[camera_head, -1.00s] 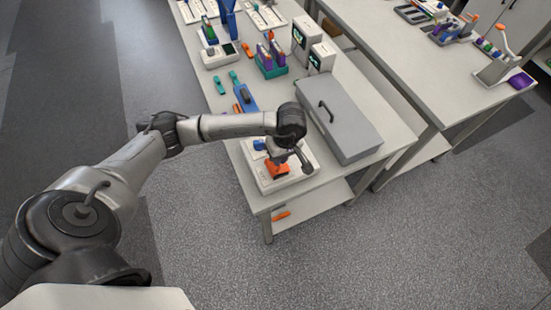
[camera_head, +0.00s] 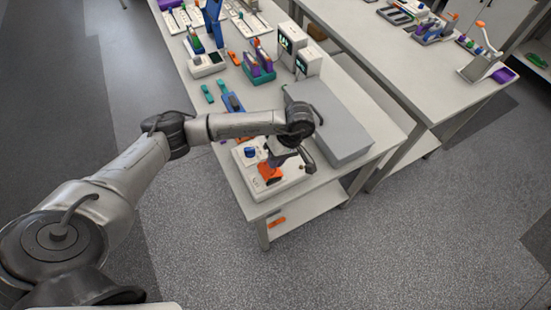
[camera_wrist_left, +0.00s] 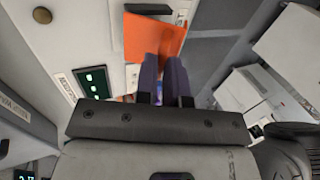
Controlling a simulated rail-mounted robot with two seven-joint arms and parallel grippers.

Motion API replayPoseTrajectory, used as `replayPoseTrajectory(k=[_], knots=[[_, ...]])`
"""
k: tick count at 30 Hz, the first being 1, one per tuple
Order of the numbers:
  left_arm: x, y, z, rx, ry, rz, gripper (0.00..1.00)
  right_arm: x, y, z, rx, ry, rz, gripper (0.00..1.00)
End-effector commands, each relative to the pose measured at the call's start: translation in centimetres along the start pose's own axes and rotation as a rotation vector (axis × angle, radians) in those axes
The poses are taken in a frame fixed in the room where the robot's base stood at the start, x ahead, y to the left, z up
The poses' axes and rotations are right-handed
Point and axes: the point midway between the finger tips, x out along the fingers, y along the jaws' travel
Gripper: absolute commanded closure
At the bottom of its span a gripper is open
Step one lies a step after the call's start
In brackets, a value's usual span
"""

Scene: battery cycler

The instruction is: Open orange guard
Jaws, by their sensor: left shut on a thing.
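The orange guard (camera_head: 269,174) is on a white box-shaped device (camera_head: 292,183) near the front corner of the table, beside a blue knob (camera_head: 250,152). In the left wrist view the guard (camera_wrist_left: 152,36) is a flat orange panel, tilted, just past the fingertips. My left gripper (camera_head: 274,160) reaches down to the guard from above. Its two dark purple fingers (camera_wrist_left: 168,62) are close together and overlap the guard's lower edge, shut on it. The exact contact is hidden by the fingers. My right gripper is in neither view.
A grey lidded case (camera_head: 335,125) stands close to the right of the device and my wrist. A blue tool (camera_head: 232,101) lies behind the device. A green-lit display (camera_wrist_left: 95,81) shows in the wrist view. Open floor lies in front of the table.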

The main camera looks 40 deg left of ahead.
Motion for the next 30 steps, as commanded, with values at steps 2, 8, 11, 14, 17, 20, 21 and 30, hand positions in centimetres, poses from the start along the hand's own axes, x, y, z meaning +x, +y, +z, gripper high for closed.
replayPoseTrajectory(k=[2,8,11,14,17,20,21,30], knots=[[0.0,0.0,0.0,0.001,0.000,0.000,0.84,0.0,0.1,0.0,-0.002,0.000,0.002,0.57],[0.0,0.0,0.0,0.001,0.000,0.001,0.65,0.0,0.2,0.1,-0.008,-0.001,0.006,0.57],[0.0,0.0,0.0,0.000,0.000,0.001,0.64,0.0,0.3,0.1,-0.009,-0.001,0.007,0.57],[0.0,0.0,0.0,0.000,0.000,0.001,0.64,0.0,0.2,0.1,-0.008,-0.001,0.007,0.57],[-0.2,0.0,0.0,0.000,0.001,0.002,0.64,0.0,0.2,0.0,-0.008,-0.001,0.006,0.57],[-1.1,0.0,0.0,0.000,0.002,0.003,0.64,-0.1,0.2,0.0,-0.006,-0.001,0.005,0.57],[-1.6,0.0,0.0,0.000,0.002,0.004,0.64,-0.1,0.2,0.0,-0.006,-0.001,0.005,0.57],[-7.2,0.0,-0.1,-0.001,0.003,0.005,0.64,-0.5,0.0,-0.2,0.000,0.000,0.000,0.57]])
